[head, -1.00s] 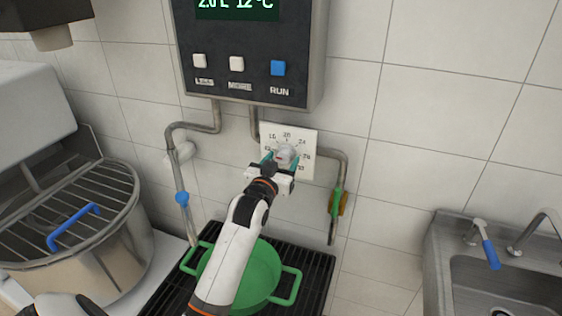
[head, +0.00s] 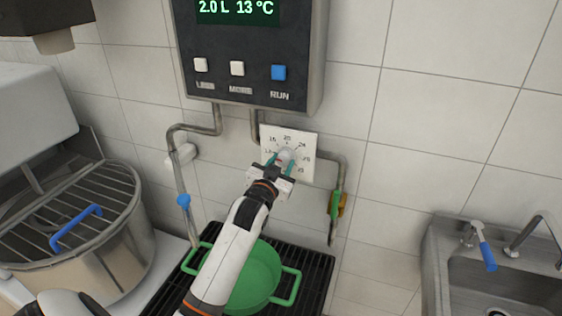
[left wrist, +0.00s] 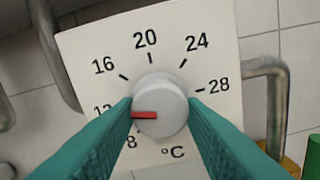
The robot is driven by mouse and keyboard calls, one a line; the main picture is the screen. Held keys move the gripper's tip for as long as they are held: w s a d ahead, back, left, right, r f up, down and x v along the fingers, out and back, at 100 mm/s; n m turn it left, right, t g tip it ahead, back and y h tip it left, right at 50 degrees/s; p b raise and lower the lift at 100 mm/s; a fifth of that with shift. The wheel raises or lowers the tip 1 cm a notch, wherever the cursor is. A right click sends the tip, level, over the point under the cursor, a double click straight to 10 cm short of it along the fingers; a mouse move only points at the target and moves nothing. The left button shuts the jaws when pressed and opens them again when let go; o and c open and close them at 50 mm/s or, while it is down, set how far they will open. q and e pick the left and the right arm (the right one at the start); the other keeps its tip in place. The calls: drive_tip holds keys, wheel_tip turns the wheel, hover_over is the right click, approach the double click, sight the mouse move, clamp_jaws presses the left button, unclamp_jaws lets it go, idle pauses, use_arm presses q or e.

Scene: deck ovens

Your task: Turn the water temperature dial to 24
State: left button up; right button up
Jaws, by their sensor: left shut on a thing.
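The water temperature dial is a round light grey knob (left wrist: 165,92) on a white square plate (head: 305,145) on the tiled wall, below the control box. In the left wrist view the plate (left wrist: 215,60) is marked 8 to 28 and °C. The knob's red mark points left, close to the 12, which is partly hidden by a finger. My left gripper (head: 278,161) is at the knob, its teal fingers on both sides, shut on it; the left wrist view shows the fingers (left wrist: 160,112) too. My right gripper is not in view.
The control box display (head: 238,10) reads 2.0 L 13 °C. Pipes (head: 334,157) run beside the plate. A green pot (head: 262,270) stands on a black grate below my arm. A steel mixer bowl (head: 105,245) is at left, a sink (head: 500,285) at right.

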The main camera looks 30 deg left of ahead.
use_arm(q)
drive_tip(key=m+p, duration=0.1)
drive_tip(key=m, duration=0.1)
drive_tip(key=shift+r+m, duration=0.1)
drive_tip(key=shift+m, duration=0.3)
drive_tip(key=m+p, duration=0.2)
drive_tip(key=m, duration=0.1)
drive_tip(key=shift+m, duration=0.3)
drive_tip(key=m+p, duration=0.1)
drive_tip(key=m, duration=0.2)
drive_tip(key=shift+m, duration=0.3)
drive_tip(key=m+p, duration=0.1)
drive_tip(key=m, duration=0.2)
drive_tip(key=shift+r+m, duration=0.1)
drive_tip(key=shift+m, duration=0.3)
drive_tip(key=m+p, duration=0.2)
drive_tip(key=m, duration=0.3)
drive_tip(key=m+p, duration=0.1)
drive_tip(key=m, duration=0.4)
drive_tip(key=shift+m, duration=0.3)
